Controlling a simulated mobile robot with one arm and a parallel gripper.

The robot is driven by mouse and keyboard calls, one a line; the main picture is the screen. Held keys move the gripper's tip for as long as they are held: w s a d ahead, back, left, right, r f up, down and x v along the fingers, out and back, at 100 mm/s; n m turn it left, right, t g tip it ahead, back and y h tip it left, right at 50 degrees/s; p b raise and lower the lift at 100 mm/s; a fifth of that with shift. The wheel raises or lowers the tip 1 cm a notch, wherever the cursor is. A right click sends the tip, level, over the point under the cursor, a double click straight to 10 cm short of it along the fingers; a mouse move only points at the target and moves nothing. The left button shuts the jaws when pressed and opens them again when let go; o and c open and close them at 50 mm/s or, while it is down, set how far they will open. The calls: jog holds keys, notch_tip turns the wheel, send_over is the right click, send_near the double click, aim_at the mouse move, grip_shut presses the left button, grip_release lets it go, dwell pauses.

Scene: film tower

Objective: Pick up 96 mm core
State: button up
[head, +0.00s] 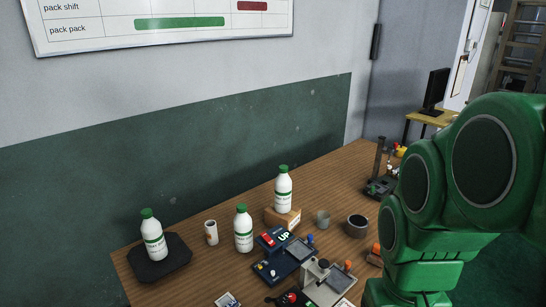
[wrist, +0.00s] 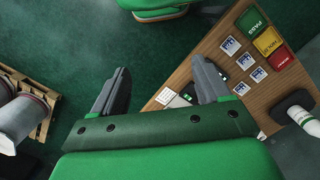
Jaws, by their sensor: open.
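A short pale tube (head: 211,232), which may be the 96 mm core, stands upright on the wooden table (head: 185,285) between two white bottles in the head view. Its label is too small to read. I cannot make it out in the wrist view. My gripper (wrist: 160,88) shows in the wrist view, open with nothing between its fingers, above the table's edge and the green floor. It is apart from the tube. In the head view my green arm fills the right side and the gripper is not seen.
White bottles with green caps stand on a black pad (head: 178,262), the table and a wooden block (head: 283,219). A dark mug (head: 356,226) and a splicer-like device (head: 326,284) are nearby.

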jog(key=w+a+r+n+t, duration=0.1)
jog(key=w+a, duration=0.2)
jog(key=w, duration=0.5)
jog(key=w+a+r+n+t, duration=0.1)
jog(key=w+a, duration=0.2)
jog(key=w, duration=0.5)
jog(key=n+t+y, duration=0.5)
jog(key=t, duration=0.2)
send_over(210, 228)
jog(key=s+d, duration=0.2)
notch_tip(210, 228, down, 2)
jog(key=f, duration=0.1)
jog(key=shift+w+a+f, duration=0.4)
jog(key=shift+w+f, duration=0.15)
jog(key=shift+f, duration=4.4)
jog(key=shift+w+a+f, duration=0.35)
jog(key=shift+w+f, duration=0.25)
jog(key=shift+f, duration=4.35)
jog(key=shift+w+a+f, duration=0.4)
jog(key=shift+w+f, duration=0.15)
jog(key=shift+f, duration=4.4)
jog(key=shift+x, duration=1.4)
jog(key=shift+d, duration=0.1)
jog(key=c, duration=1)
